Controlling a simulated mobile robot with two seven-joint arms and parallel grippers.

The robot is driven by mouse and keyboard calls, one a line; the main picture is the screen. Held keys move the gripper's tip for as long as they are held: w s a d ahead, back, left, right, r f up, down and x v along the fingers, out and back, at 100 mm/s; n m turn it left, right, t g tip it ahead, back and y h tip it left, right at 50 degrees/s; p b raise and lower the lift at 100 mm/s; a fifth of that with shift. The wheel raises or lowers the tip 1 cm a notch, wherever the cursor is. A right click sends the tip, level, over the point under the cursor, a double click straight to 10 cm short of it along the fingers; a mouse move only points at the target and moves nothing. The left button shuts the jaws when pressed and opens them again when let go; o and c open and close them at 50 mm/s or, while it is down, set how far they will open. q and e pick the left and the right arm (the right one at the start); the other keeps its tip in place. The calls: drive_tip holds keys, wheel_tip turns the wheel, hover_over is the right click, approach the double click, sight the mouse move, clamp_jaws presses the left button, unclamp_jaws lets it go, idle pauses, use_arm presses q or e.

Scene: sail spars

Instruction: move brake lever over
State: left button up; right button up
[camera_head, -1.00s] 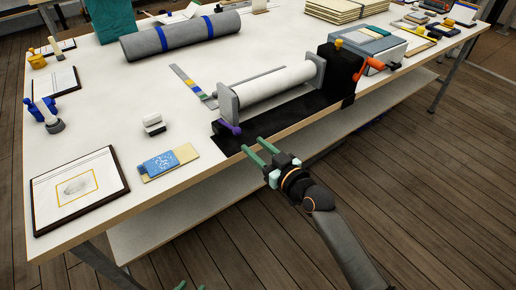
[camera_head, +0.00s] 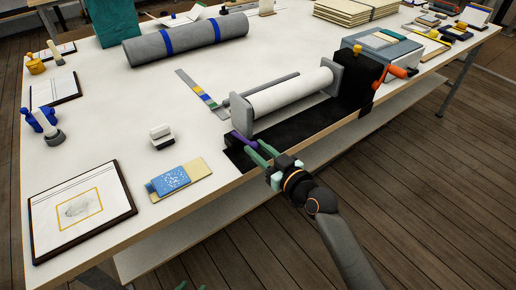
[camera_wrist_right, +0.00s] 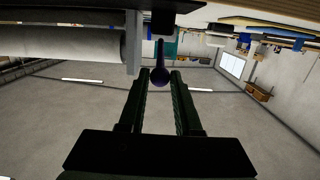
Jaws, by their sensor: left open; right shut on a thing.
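The brake lever (camera_head: 241,139) is a short purple handle at the near left end of the roller machine. My right gripper (camera_head: 257,153) reaches it from the front right, its green fingers at the lever. In the right wrist view the lever's dark purple knob (camera_wrist_right: 160,76) lies between the fingertips (camera_wrist_right: 159,82), and the gripper is shut on it. The machine has a white roller (camera_head: 290,93) between grey end plates on a black base (camera_head: 310,122). Only the green tips of my left gripper (camera_head: 192,287) show at the bottom edge, away from the machine, open.
An orange crank (camera_head: 398,71) sticks out at the machine's far end. A blue patterned card (camera_head: 172,180), a framed sheet (camera_head: 80,208) and a white block (camera_head: 161,136) lie to the left. A grey roll (camera_head: 185,40) lies behind. The table's front edge runs beneath my right gripper.

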drive_tip(key=shift+c, duration=1)
drive_tip(key=shift+w+a+r+p, duration=0.15)
drive_tip(key=shift+w+r+p, duration=0.1)
drive_tip(key=shift+r+p, duration=0.4)
drive_tip(key=shift+w+a+r+p, duration=0.2)
drive_tip(key=shift+r+p, duration=0.25)
drive_tip(key=shift+r, duration=0.3)
drive_tip(key=shift+w+a+r, duration=0.1)
drive_tip(key=shift+w+r, duration=0.1)
drive_tip(key=shift+r, duration=0.1)
drive_tip(key=shift+w+a+r+p, duration=0.25)
drive_tip(key=shift+w+r+p, duration=0.15)
drive_tip(key=shift+r+p, duration=0.2)
drive_tip(key=shift+w+a+r+p, duration=0.35)
drive_tip(key=shift+w+r, duration=0.1)
drive_tip(key=shift+r, duration=0.15)
drive_tip(key=shift+w, duration=0.1)
